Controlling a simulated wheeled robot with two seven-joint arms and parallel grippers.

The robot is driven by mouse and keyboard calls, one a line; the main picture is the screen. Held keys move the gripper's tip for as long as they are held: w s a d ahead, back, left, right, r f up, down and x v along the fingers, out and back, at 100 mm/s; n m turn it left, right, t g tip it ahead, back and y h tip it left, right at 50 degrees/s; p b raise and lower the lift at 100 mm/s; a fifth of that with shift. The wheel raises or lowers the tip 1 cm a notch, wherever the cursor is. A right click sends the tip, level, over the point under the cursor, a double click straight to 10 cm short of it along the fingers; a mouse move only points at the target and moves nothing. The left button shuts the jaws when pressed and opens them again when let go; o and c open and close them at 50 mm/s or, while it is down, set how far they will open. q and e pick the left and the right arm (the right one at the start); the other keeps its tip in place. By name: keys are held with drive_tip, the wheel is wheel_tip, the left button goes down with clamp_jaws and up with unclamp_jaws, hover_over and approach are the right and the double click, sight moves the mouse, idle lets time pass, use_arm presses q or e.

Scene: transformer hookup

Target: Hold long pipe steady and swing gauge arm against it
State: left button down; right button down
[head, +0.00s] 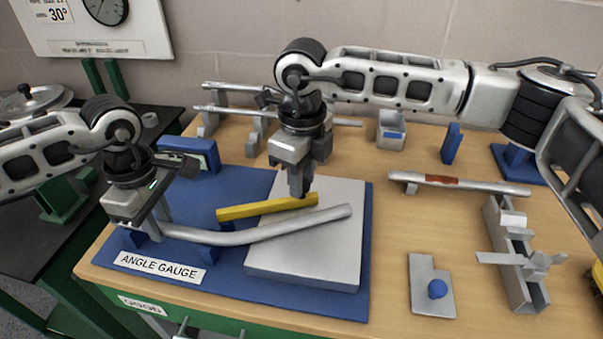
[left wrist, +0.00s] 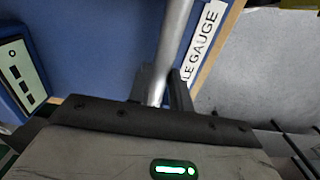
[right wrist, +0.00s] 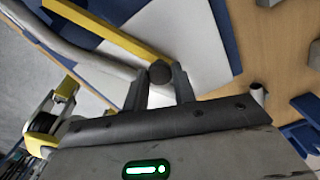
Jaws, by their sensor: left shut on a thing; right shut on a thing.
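The long silver pipe (head: 262,231) lies bent across the blue angle gauge mat (head: 215,188), its right part over a grey plate (head: 320,268). My left gripper (head: 150,228) is shut on the pipe's left end; the pipe also shows between its fingers in the left wrist view (left wrist: 174,45). My right gripper (head: 300,192) is shut on a dark round knob (right wrist: 160,73) at the gauge arm's right end. The fingers hide most of the knob in the head view.
A short pipe with a rust-coloured band (head: 440,181) lies on supports at the right. More pipes (head: 235,111) rest on a rack behind.

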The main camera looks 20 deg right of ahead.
drive_tip(key=shift+s+a+m, duration=0.15)
drive_tip(key=shift+s+m, duration=0.65)
drive_tip(key=shift+s, duration=0.25)
drive_tip(key=c, duration=1.1)
unclamp_jaws()
drive_tip(key=shift+c, duration=0.2)
drive_tip(key=shift+r, duration=0.1)
wheel_tip(320, 180, up, 12)
